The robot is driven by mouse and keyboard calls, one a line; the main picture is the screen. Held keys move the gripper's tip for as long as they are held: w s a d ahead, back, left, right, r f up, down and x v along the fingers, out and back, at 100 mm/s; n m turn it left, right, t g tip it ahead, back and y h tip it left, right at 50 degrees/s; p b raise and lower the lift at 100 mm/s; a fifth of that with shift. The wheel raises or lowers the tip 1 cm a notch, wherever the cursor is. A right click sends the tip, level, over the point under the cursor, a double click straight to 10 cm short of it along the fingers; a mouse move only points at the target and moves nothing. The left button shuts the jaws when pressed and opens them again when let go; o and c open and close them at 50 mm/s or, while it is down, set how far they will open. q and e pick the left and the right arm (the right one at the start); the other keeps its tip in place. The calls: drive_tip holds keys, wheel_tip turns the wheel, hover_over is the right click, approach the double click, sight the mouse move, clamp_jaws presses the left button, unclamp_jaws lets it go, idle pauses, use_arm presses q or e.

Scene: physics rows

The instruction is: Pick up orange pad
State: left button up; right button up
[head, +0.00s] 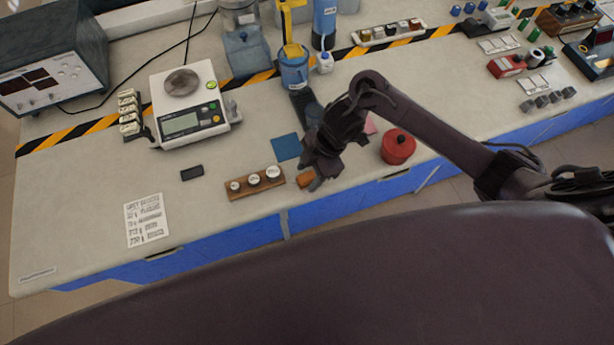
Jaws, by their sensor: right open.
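The small orange pad (305,181) lies flat on the workbench near its front edge, just right of the wooden block. My right gripper (312,172) reaches in from the right and is open above and beside the orange pad. Its dark fingers point down toward the bench and hide part of the pad's right side. I cannot tell whether a finger touches the pad. My left gripper is not in view.
A wooden block (240,188) with white-topped weights sits close on the left. A blue pad (285,147) lies behind, a red pot (398,147) stands right, and a pink pad (370,124) is partly hidden. A scale (190,133) stands back left.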

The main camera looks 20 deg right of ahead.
sight(310, 176)
drive_tip(key=c, duration=1.1)
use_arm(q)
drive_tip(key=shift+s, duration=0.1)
use_arm(e)
drive_tip(key=shift+o, duration=0.2)
drive_tip(key=shift+r, duration=0.1)
